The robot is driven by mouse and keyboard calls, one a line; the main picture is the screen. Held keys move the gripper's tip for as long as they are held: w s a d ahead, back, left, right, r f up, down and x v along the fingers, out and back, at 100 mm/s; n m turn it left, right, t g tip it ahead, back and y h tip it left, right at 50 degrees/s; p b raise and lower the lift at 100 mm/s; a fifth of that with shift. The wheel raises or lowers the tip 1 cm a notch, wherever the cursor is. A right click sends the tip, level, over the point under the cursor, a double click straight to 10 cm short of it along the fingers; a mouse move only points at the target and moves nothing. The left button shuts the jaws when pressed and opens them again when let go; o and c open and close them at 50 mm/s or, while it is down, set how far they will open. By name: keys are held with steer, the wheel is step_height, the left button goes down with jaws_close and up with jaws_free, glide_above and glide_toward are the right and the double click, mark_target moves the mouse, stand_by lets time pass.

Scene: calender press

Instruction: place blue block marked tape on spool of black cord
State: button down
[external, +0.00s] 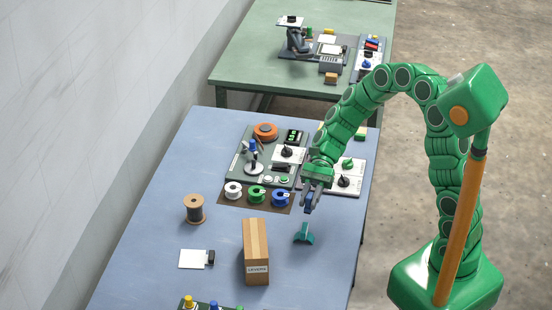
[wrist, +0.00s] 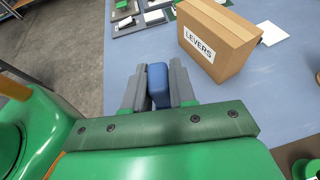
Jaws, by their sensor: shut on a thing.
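My gripper (external: 311,200) is shut on a small blue block (wrist: 158,84) and holds it above the blue table's right side. In the wrist view the block sits between the two grey fingers; no marking on it can be read. The spool of black cord (external: 195,209) stands upright at the table's left, with tan end discs and dark cord. It is well to the left of my gripper, and nothing rests on its top. The spool does not show in the wrist view.
A teal piece (external: 304,234) lies just below my gripper. Three small spools (external: 256,194) and control panels (external: 270,155) are behind. A white card (external: 193,259) lies front left.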

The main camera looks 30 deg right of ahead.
steer(key=shift+s+d+r, duration=0.1)
steer(key=shift+s+r, duration=0.05)
steer(key=w+a+r+m+t+y, duration=0.1)
steer(key=w+a+r+m+t, duration=0.3)
steer(key=w+a, duration=0.4)
steer(key=w+a+r+m+t+y, duration=0.2)
steer(key=w+a+r+m+t, duration=0.15)
steer(key=w+a, duration=0.55)
glide_above(193, 201)
steer(key=shift+t, duration=0.25)
steer(key=f, duration=0.8)
steer(key=shift+s+d+f, duration=0.2)
steer(key=shift+d+f, duration=0.1)
steer(key=shift+w+a+f, duration=0.2)
steer(key=shift+f, duration=1.7)
